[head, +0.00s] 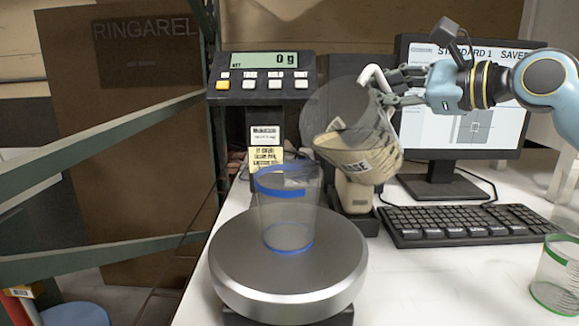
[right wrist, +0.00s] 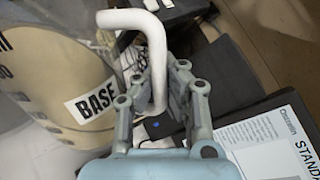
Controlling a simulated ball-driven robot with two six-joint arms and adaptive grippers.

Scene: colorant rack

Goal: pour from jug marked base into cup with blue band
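The jug marked BASE (head: 358,152) is clear with cream liquid in it. It is tilted with its mouth to the lower left, above and to the right of the cup. My right gripper (head: 388,97) is shut on its white handle, which also shows between the fingers in the right wrist view (right wrist: 155,60). The BASE label of the jug shows there too (right wrist: 97,100). The clear cup with blue band (head: 284,188) stands upright on the round scale plate (head: 240,272) and looks empty. I see no stream between jug and cup. My left gripper is not in view.
The scale display (head: 264,60) reads 0 g. A beige container (head: 354,196) stands behind the scale plate. A keyboard (head: 465,224) and a monitor (head: 500,140) are at the right. A cup with green band (head: 557,277) stands at the right edge. Green rails cross the left side.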

